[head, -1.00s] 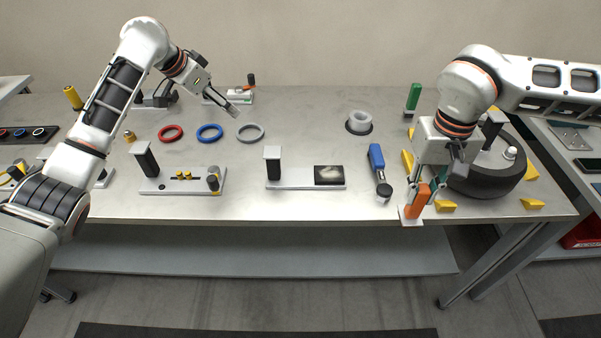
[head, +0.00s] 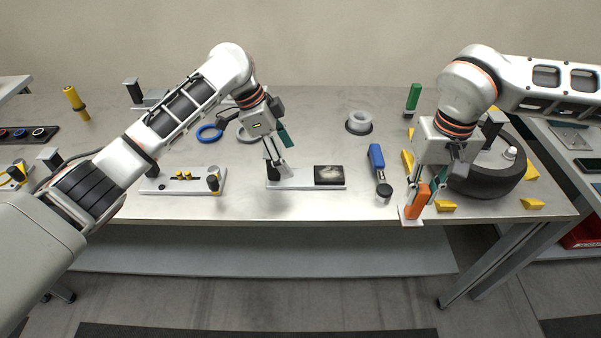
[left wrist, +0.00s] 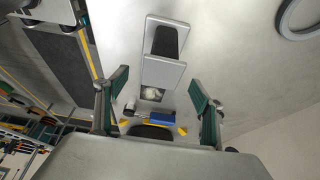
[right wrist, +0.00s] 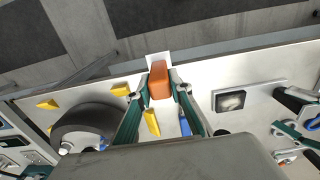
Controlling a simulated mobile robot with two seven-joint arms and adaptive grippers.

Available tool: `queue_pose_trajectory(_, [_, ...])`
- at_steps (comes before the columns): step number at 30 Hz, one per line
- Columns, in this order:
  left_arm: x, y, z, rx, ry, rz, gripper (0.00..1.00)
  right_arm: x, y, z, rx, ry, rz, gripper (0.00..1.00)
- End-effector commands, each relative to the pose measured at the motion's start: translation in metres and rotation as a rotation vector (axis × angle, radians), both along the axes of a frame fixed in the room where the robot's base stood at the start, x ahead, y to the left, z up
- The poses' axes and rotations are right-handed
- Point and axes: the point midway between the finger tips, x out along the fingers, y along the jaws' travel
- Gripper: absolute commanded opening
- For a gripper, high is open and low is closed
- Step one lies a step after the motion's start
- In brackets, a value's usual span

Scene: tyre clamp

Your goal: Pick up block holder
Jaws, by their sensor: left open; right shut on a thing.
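The block holder, which I take to be the grey plate (head: 305,185) with an upright black post and a dark picture square, lies near the table's front edge. My left gripper (head: 277,150) is open over its post, partly hiding it in the head view. In the left wrist view, the post's grey cap (left wrist: 163,72) shows between the spread fingers, apparently untouched. My right gripper (head: 426,190) is shut on an orange block (head: 417,203), which also shows in the right wrist view (right wrist: 160,82). The block is upright on a small white plate at the table's front edge.
A similar plate with yellow parts (head: 165,187) lies to the left. A blue-handled tool (head: 377,158) lies between the grippers. A black tyre (head: 490,175) with yellow wedges is at right.

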Motion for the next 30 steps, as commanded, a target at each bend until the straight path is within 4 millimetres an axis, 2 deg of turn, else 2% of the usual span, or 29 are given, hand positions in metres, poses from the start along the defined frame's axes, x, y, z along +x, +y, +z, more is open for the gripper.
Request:
queue_pose_trajectory(7, [-0.002, -0.006, -0.017, 0.000, 0.003, 0.001, 0.68, 0.000, 0.000, 0.000, 0.000, 0.000, 0.000, 0.00])
queue_pose_trajectory(15, [-0.004, -0.019, -0.051, -0.001, 0.002, 0.002, 0.68, 0.000, 0.000, 0.000, 0.000, 0.000, 0.000, 0.00])
queue_pose_trajectory(19, [-0.004, -0.021, -0.057, 0.000, 0.000, 0.002, 0.68, 0.000, 0.000, 0.000, 0.000, -0.001, 0.000, 0.00])
queue_pose_trajectory(25, [-0.003, -0.021, -0.058, 0.000, -0.001, 0.003, 0.68, 0.000, 0.000, 0.000, 0.000, -0.001, 0.000, 0.00])
queue_pose_trajectory(26, [-0.003, -0.021, -0.058, 0.000, -0.001, 0.003, 0.63, 0.000, 0.000, 0.000, 0.000, -0.001, 0.000, 0.00])
queue_pose_trajectory(30, [-0.003, -0.021, -0.058, 0.000, -0.001, 0.003, 0.27, 0.000, 0.000, 0.000, 0.000, -0.001, 0.000, 0.00])
